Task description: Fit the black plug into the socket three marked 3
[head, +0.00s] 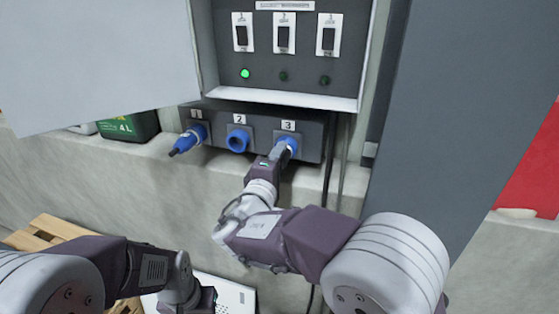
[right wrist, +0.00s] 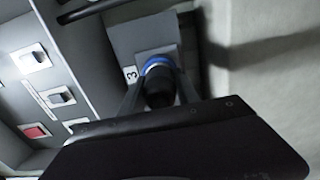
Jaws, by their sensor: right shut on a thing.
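Socket 3 (head: 291,141), a blue round socket under the label 3, is at the right of the dark socket box (head: 262,126). My right gripper (head: 281,152) is right in front of it. In the right wrist view the fingers are shut on the black plug (right wrist: 158,94), whose far end meets the blue ring of socket 3 (right wrist: 157,62). The plug looks lined up with the socket; how deep it sits cannot be told. In the head view the gripper mostly hides the plug. My left gripper (head: 203,302) is low at the bottom edge, its fingers not clear.
Socket 1 (head: 200,131) holds a blue plug (head: 184,142); socket 2 (head: 238,140) is empty. Above, an open cabinet (head: 283,84) has three switches and a lit green lamp (head: 245,74) at left. Its door (head: 95,60) hangs open left. A green canister (head: 131,127) stands on the ledge.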

